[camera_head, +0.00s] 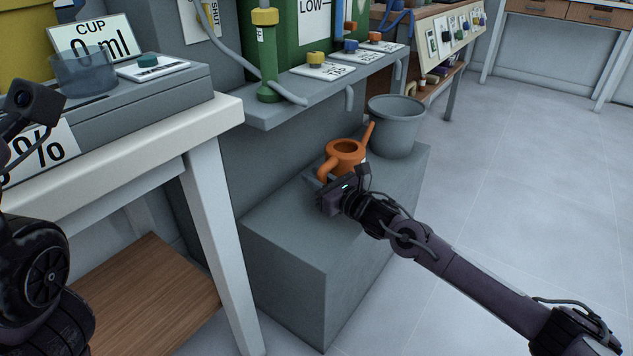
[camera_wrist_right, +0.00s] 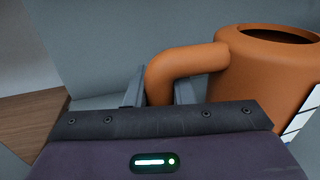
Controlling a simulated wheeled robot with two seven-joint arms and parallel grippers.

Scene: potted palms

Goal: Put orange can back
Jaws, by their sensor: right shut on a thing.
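The orange can (camera_head: 346,152), a watering can with a handle and a spout, is at the top of the grey block (camera_head: 290,222). Its spout points up to the right, towards the grey bucket. My right gripper (camera_head: 326,186) is shut on the can's handle, at the can's near left side. In the right wrist view the orange handle (camera_wrist_right: 186,62) passes down between the two grey fingers, and the can body (camera_wrist_right: 262,78) is at the right. The can looks upright; its base is hidden, so I cannot tell whether it touches the block. Of my left arm, only parts show at the left edge; its fingers are not seen.
A grey bucket (camera_head: 396,124) stands on the block just behind the can. A grey shelf (camera_head: 290,108) with valves and labels overhangs at the back. A white-framed table (camera_head: 215,118) with a clear cup (camera_head: 84,72) is at the left. The floor at the right is clear.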

